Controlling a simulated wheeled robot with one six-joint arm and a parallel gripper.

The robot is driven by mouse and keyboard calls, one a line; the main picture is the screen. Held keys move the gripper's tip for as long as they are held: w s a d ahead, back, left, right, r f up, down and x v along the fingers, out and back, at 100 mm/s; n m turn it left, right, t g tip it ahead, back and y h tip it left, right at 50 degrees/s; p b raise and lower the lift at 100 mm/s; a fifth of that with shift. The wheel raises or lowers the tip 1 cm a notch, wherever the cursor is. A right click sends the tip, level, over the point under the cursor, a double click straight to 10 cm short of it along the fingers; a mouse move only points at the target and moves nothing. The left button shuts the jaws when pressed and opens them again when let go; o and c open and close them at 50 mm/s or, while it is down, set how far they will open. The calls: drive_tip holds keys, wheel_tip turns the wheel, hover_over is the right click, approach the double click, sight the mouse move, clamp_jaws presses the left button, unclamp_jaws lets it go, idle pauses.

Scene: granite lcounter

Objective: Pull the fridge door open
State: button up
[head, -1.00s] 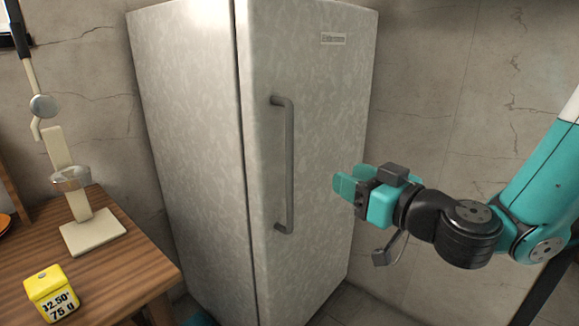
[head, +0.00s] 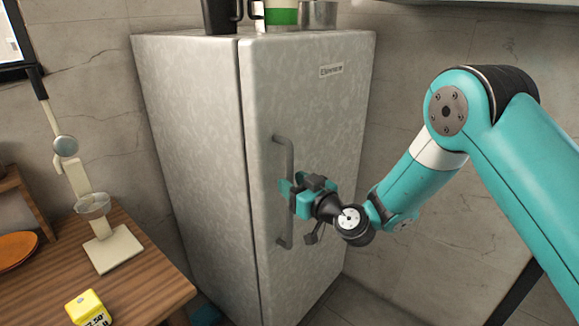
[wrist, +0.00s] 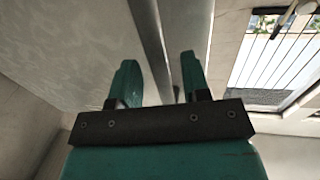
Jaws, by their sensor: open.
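The fridge (head: 215,150) is pale and mottled, and its door (head: 335,120) looks shut against the body. A vertical grey bar handle (head: 287,160) runs along the door's left side. My gripper (head: 286,190) is at about the middle of the handle's height, right at the bar in the head view. In the wrist view, my gripper (wrist: 158,80) has its two teal fingers spread apart. The handle (wrist: 152,45) passes between or just beyond the fingertips there; I cannot tell whether they touch it.
A wooden table (head: 130,285) stands left of the fridge, with a cream stand (head: 112,248), a yellow cube (head: 88,308) and an orange plate (head: 15,250). A dark mug (head: 220,15) and other containers stand on the fridge top. A window (wrist: 275,60) shows in the wrist view.

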drive_tip(key=shift+x, duration=0.85)
drive_tip(key=shift+c, duration=0.4)
clamp_jaws()
